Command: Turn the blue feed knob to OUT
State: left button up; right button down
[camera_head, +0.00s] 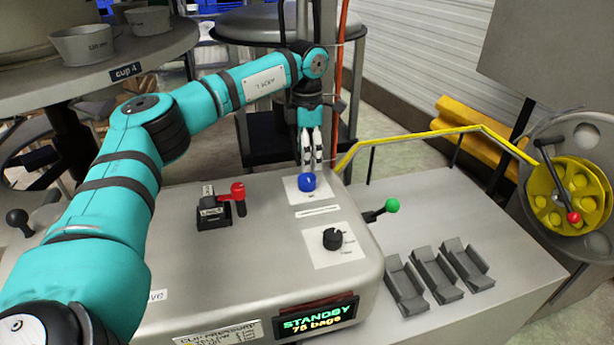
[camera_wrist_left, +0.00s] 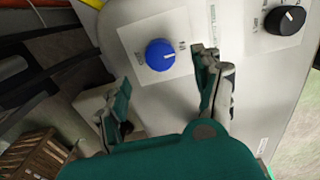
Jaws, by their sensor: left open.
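The blue feed knob (camera_head: 306,181) sits on a white label plate at the far end of the grey machine's top. It also shows in the left wrist view (camera_wrist_left: 160,54), with small lettering at its side that I cannot read. My left gripper (camera_head: 311,161) points down just behind the knob in the head view. In the left wrist view the gripper (camera_wrist_left: 164,82) is open, its fingers spread and empty; the knob appears beyond the fingertips, apart from them. The knob's setting is too small to tell. My right gripper is not in view.
The front display (camera_head: 317,317) reads STANDBY, 75 bags. Grey trays (camera_head: 437,274) and a yellow rail (camera_head: 420,136) lie to the right.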

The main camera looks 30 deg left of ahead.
aim_at(307, 177)
pick_arm(q)
notch_tip(307, 177, down, 6)
jog(key=shift+f+p, duration=0.1)
jog(key=shift+p, duration=0.2)
jog(key=shift+f, duration=0.65)
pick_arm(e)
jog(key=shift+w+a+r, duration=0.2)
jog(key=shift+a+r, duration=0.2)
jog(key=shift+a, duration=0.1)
pick_arm(q)
jog(key=c, duration=1.2)
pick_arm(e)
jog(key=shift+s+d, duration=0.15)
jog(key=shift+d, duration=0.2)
